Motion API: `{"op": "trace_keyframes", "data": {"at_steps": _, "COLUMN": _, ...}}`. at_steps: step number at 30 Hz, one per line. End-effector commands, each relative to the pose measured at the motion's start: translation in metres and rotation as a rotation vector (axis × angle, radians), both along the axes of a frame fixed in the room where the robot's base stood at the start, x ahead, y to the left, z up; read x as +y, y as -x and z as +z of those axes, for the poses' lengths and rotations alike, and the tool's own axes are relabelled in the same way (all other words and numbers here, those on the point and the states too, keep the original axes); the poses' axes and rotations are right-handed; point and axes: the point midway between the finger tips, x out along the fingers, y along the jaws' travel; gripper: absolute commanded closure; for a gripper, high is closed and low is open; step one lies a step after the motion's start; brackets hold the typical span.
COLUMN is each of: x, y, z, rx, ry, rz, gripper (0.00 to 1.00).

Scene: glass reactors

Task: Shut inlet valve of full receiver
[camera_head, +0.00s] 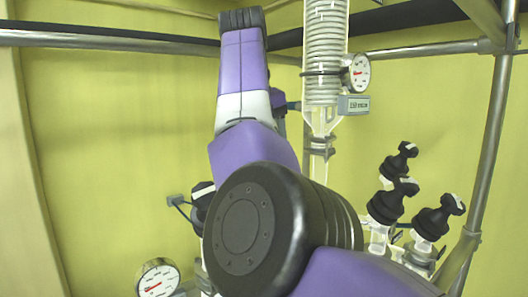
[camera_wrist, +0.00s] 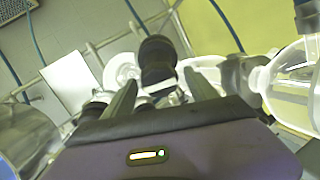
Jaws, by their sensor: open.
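In the wrist view my gripper (camera_wrist: 162,88) is open, with its two dark fingers apart. A black valve knob (camera_wrist: 158,52) shows between and beyond the fingertips. I cannot tell whether the fingers touch it. In the head view my arm fills the middle and hides my gripper. Black valve handles (camera_head: 392,203) stand in a group at the right, on clear glass stems. Another black knob (camera_head: 202,196) shows partly at the left of my arm. The receivers and their fill levels are hidden in the head view, so I cannot tell which is full.
A glass condenser (camera_head: 325,55) with a dial gauge (camera_head: 357,73) stands behind my arm. Another gauge (camera_head: 157,278) is at lower left. Metal frame bars (camera_head: 110,41) cross above. In the wrist view, glass vessels flank my gripper at right (camera_wrist: 290,85) and left (camera_wrist: 25,138).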

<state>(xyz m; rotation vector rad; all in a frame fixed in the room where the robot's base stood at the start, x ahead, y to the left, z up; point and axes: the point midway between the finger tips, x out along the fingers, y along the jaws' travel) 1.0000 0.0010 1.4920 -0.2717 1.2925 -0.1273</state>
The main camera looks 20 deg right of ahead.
Motion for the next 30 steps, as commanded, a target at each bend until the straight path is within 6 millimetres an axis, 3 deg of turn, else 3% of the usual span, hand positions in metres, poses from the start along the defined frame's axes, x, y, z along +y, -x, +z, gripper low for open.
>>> {"op": "trace_keyframes", "data": {"at_steps": 7, "x": 0.004, "y": 0.003, "z": 0.012, "rx": -0.002, "ry": -0.002, "rz": 0.001, "gripper": 0.33}}
{"op": "trace_keyframes", "data": {"at_steps": 18, "x": 0.017, "y": 0.018, "z": 0.063, "rx": -0.002, "ry": -0.002, "rz": 0.001, "gripper": 0.33}}
{"op": "trace_keyframes", "data": {"at_steps": 30, "x": 0.019, "y": 0.021, "z": 0.073, "rx": 0.0, "ry": 0.0, "rz": 0.0, "gripper": 0.33}}
